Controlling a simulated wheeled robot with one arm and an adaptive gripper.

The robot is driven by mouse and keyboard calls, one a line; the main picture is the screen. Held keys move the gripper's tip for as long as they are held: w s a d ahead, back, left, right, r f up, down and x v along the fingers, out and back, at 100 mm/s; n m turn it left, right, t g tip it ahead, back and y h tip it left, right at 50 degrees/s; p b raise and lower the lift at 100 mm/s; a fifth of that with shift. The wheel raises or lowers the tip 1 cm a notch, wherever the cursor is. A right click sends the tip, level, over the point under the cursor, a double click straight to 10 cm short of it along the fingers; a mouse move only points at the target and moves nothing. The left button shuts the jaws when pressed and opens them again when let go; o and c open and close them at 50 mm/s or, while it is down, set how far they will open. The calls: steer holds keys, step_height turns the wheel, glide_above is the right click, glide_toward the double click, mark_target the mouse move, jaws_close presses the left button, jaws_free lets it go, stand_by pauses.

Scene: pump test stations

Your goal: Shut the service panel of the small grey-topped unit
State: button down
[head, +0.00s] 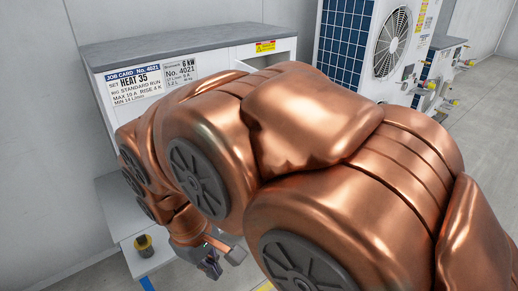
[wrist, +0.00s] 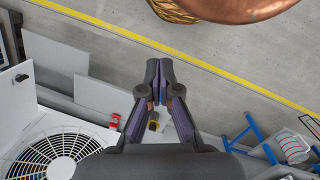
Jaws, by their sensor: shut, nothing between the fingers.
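A white unit with a grey top (head: 190,42) stands at the upper left in the head view, with a job card and a 6 kW label on its face. Its right part carries a yellow warning label (head: 265,47); my copper arm hides much of its lower front. I cannot tell its service panel's position. My gripper (head: 210,264) hangs low, below that unit in the picture. In the wrist view my gripper (wrist: 160,78) has its fingertips together, with nothing between them. A white panel with a dark knob (wrist: 18,62) is at the left there; I cannot tell whose it is.
A tall white fan unit (head: 392,45) stands right of the grey-topped one, with another small unit (head: 440,70) beyond. A yellow-and-dark cup-like part (head: 144,243) sits on a low ledge. The wrist view shows a round fan grille (wrist: 55,158), a blue frame (wrist: 255,135) and open floor.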

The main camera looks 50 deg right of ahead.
steer(key=w+d+r+n+g+h+p, duration=0.15)
steer(key=w+d+n, duration=0.35)
steer(key=d, duration=0.6)
steer(key=w+d+r+n+h, duration=0.1)
steer(key=w+d+n+h, duration=0.2)
steer(key=w+d, duration=0.6)
steer(key=w+d+r+n+h, duration=0.2)
steer(key=w+d+n+h, duration=0.15)
steer(key=d, duration=0.95)
steer(key=s+d+f+n+p, duration=0.1)
steer(key=s+d+f+p, duration=0.2)
steer(key=d+f, duration=0.4)
steer(key=shift+d+f+y+p, duration=0.25)
steer(key=shift+d+y+p, duration=0.2)
steer(key=shift+d, duration=1.25)
steer(key=shift+d, duration=0.1)
